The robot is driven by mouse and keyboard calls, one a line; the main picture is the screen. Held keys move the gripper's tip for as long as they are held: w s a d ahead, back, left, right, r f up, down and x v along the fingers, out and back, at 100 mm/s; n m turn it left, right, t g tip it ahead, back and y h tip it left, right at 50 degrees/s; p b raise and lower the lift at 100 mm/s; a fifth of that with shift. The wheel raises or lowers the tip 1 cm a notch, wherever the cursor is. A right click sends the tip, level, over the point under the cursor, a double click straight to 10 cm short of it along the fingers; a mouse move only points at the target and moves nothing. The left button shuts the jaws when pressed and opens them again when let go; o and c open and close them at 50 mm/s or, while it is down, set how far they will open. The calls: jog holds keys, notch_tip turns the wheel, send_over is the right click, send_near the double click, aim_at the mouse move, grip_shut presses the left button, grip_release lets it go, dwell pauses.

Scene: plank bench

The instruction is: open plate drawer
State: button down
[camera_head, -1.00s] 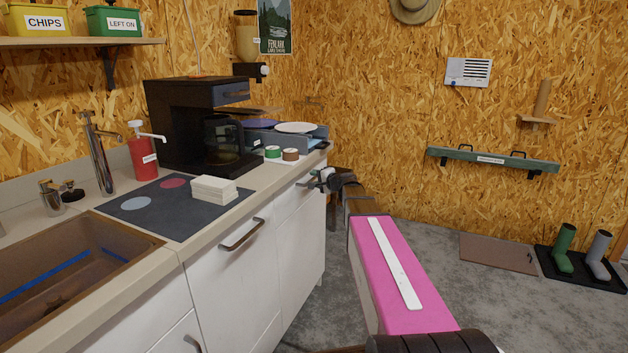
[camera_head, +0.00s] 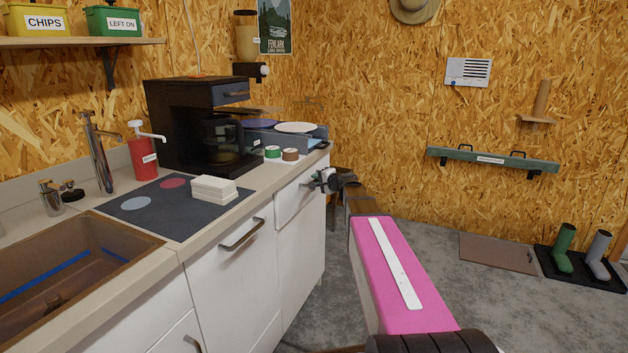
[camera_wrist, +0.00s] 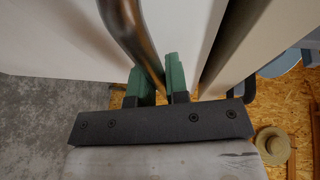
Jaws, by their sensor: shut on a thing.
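The white drawer (camera_head: 293,201) is the upper front at the right end of the counter, below the worktop. It stands slightly out, and a dark gap shows beside its front (camera_wrist: 190,28) in the wrist view. My gripper (camera_head: 318,181) is at this drawer's front in the head view. In the wrist view its two green fingers (camera_wrist: 160,82) are shut on the drawer's curved metal handle (camera_wrist: 128,28). The inside of the drawer is hidden.
The worktop (camera_head: 227,213) above holds a coffee machine (camera_head: 180,130), tape rolls (camera_head: 290,154) and a tray with plates (camera_head: 296,127). A lower cabinet door (camera_head: 303,245) is below the drawer. Grey floor (camera_head: 470,290) lies open to the right.

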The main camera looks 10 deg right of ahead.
jog(key=s+d, duration=0.8)
jog(key=d, duration=0.4)
jog(key=s+d, duration=0.9)
jog(key=d, duration=0.4)
jog(key=shift+d, duration=0.3)
jog(key=shift+s, duration=0.1)
jog(key=c, duration=1.1)
grip_release()
jog(key=shift+c, duration=0.2)
jog(key=v, duration=1)
jog(key=shift+s+d, duration=0.25)
jog(key=shift+s, duration=0.05)
jog(key=shift+s+r, duration=0.1)
